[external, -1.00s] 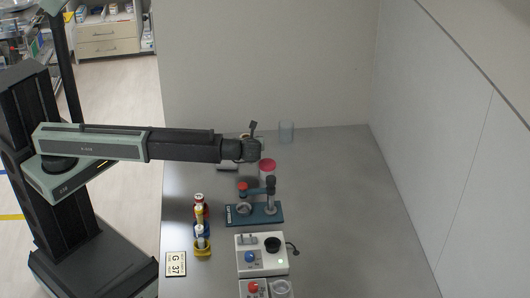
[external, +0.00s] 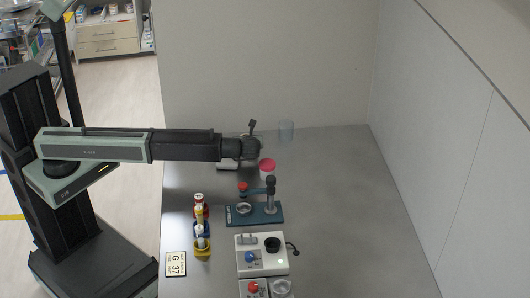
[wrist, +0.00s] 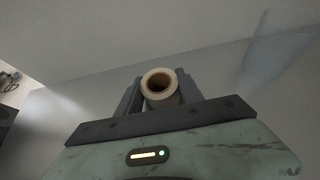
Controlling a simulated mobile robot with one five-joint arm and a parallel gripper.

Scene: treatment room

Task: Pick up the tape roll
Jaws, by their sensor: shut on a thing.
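The tape roll (wrist: 160,99) is a cream ring with an open core, seen end-on in the wrist view. My gripper (wrist: 160,92) is shut on it, with one dark finger on each side. In the external view my gripper (external: 252,128) is at the far end of the grey table (external: 340,215), pointing away from the camera. The roll cannot be made out there, hidden by my wrist. Whether the roll touches the table is not clear.
A clear beaker (external: 286,130) stands right of my gripper. Stacked coloured pieces (external: 201,230) stand left. The table's right side is clear.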

